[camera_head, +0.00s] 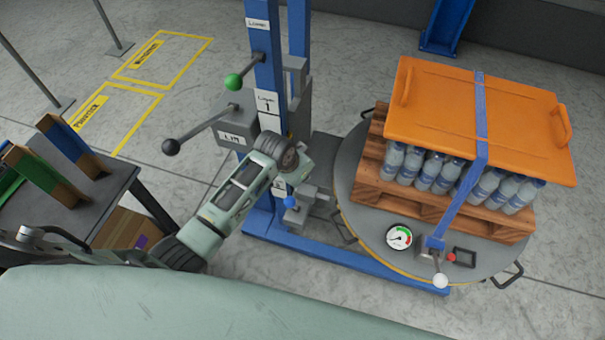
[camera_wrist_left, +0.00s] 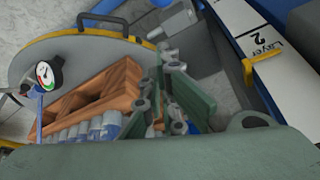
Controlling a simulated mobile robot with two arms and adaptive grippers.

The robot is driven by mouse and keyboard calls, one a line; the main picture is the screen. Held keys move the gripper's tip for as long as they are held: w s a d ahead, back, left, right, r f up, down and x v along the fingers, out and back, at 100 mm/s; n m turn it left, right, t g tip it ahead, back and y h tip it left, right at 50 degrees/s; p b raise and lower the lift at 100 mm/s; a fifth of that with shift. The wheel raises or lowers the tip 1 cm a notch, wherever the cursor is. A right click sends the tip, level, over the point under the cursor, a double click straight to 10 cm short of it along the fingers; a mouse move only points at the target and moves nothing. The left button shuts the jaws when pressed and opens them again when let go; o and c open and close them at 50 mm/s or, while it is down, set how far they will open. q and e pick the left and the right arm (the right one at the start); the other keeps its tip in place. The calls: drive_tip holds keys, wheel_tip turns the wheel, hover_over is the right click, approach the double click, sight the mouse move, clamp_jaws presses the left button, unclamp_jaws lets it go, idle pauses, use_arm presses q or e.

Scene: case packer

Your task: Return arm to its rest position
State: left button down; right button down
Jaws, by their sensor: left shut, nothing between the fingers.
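My left arm (camera_head: 228,198) reaches in from the lower left in the head view, pale green with dark joints. Its wrist end is in front of the blue column, left of the round turntable (camera_head: 352,190). The left gripper itself is hidden behind the wrist in the head view. In the left wrist view the left gripper (camera_wrist_left: 172,92) shows green fingers and grey linkages; it is shut and empty. Beyond it in that view are the wooden pallet (camera_wrist_left: 95,92) and bottles. My right gripper is in neither view.
The blue column (camera_head: 266,75) carries a green-knobbed lever (camera_head: 234,81) and a black-knobbed lever (camera_head: 171,147) close to my arm. An orange tray (camera_head: 440,95) is strapped over bottles on the pallet. A dark table (camera_head: 75,195) with upright boards stands left. Marked floor areas behind are clear.

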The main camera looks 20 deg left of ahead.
use_arm(q)
drive_tip(key=shift+s+a+r, duration=0.1)
drive_tip(key=shift+s+r, duration=0.1)
drive_tip(key=shift+r, duration=0.15)
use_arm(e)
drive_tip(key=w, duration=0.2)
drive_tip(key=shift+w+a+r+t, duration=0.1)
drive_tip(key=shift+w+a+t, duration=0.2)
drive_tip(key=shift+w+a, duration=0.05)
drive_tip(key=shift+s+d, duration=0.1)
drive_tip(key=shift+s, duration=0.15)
